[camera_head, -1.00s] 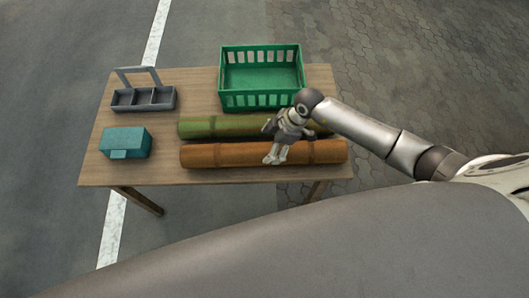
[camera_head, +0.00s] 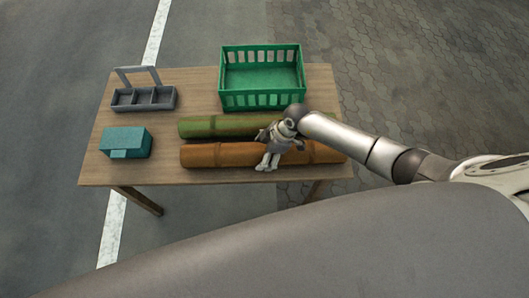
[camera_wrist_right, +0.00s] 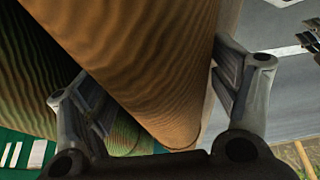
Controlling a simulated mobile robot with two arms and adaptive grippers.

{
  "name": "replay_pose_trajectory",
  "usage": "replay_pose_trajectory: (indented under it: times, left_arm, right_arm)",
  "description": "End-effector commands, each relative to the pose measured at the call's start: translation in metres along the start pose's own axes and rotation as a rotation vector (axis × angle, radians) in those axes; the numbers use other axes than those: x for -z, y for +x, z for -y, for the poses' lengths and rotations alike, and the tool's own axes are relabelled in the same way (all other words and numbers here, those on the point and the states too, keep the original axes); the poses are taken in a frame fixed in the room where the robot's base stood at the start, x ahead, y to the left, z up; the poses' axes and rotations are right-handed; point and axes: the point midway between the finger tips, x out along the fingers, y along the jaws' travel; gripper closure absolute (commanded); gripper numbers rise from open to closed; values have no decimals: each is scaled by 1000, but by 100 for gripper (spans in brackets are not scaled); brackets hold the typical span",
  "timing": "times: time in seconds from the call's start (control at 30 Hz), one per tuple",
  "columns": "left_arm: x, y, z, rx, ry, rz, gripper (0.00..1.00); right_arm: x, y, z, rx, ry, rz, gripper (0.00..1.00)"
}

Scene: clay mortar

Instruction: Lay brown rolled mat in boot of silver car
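The brown rolled mat (camera_head: 215,155) lies lengthwise along the front edge of the wooden table, with a darker band near its right part. My right gripper (camera_head: 267,150) is over the mat, right of its middle, pointing down. In the right wrist view the brown mat (camera_wrist_right: 145,60) runs between the two fingers, one on each side, and they look open around it. Whether either finger touches it is hard to tell. No silver car or boot is in view.
A green rolled mat (camera_head: 205,126) lies parallel just behind the brown one. A green crate (camera_head: 262,101) stands at the back right of the table (camera_head: 195,85). A grey compartment caddy (camera_head: 144,98) and a teal box (camera_head: 125,142) are at the left.

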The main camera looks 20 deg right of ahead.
Motion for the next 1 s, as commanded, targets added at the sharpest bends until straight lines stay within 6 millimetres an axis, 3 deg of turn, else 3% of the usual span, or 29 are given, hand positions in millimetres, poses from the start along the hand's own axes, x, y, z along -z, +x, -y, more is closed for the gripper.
replay_pose_trajectory:
  times: [0.07,0.43,0.77,1.0]
  left_arm:
    - [0,0,0,0,0,0,63]
    - [0,0,0,0,0,0,63]
    - [0,0,0,0,0,0,63]
    - [0,1,0,1,0,0,63]
  right_arm:
    - [0,0,0,0,0,0,31]
    - [1,-1,-1,-2,0,-2,78]
    - [2,-4,-1,-2,-1,-3,78]
    - [11,-26,-2,-4,-3,-5,78]
